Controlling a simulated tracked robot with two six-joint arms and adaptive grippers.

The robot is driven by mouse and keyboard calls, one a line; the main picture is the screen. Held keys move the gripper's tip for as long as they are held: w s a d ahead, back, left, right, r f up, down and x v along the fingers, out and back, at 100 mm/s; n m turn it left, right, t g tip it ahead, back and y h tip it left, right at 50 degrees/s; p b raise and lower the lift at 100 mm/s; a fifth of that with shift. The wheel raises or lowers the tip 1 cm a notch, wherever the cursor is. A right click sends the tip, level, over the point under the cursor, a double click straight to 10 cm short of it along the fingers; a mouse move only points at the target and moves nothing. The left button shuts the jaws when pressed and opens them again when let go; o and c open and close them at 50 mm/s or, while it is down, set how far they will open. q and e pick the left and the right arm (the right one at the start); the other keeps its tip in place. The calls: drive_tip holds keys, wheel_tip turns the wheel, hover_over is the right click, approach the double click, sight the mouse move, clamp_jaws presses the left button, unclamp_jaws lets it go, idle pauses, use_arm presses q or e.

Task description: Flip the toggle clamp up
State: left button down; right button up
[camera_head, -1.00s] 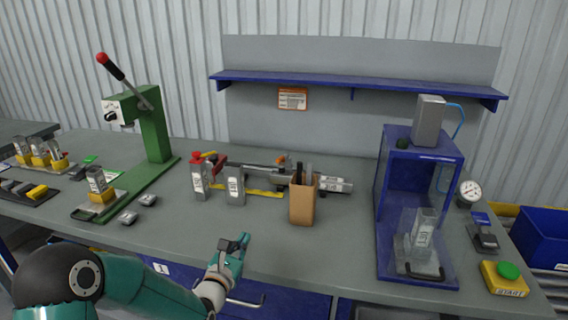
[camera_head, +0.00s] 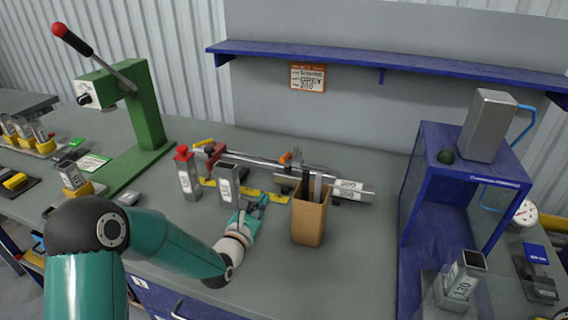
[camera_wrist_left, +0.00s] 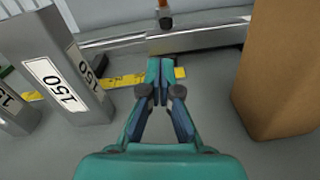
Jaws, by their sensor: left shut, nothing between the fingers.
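A small clamp with an orange handle (camera_head: 286,158), which looks like the toggle clamp, sits on the metal rail fixture (camera_head: 262,166) at the back of the table. In the left wrist view its dark body (camera_wrist_left: 164,20) shows at the top centre, with the handle end cut off by the frame edge. My left gripper (camera_head: 260,203) is over the table in front of the fixture, left of the brown box. Its fingers (camera_wrist_left: 158,90) are shut and empty, pointing toward the clamp and apart from it. My right gripper is not in view.
A brown box (camera_head: 309,218) with dark strips stands close right of my gripper. Grey blocks marked 150 (camera_wrist_left: 62,75) stand close left; a red-topped post (camera_head: 187,178) is beyond. A yellow strip (camera_head: 256,194) lies before the fixture. A blue press frame (camera_head: 425,170) stands right.

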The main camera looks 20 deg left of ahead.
sight(289, 154)
use_arm(q)
drive_tip(key=shift+d, duration=0.1)
drive_tip(key=shift+w, duration=0.1)
drive_tip(key=shift+w+r, duration=0.1)
drive_tip(key=shift+w, duration=0.3)
drive_tip(key=w+p, duration=0.1)
drive_tip(key=w, duration=0.1)
drive_tip(key=w+p, duration=0.1)
drive_tip(key=w, duration=0.2)
drive_tip(key=w+p, duration=0.1)
drive_tip(key=w, duration=0.2)
drive_tip(key=shift+w+d, duration=0.1)
drive_tip(key=shift+d, duration=0.3)
drive_tip(key=r, duration=0.1)
drive_tip(key=w+r+p, duration=0.1)
drive_tip(key=d+r+p, duration=0.1)
drive_tip(key=shift+w+r, duration=0.25)
drive_tip(key=shift+w, duration=0.1)
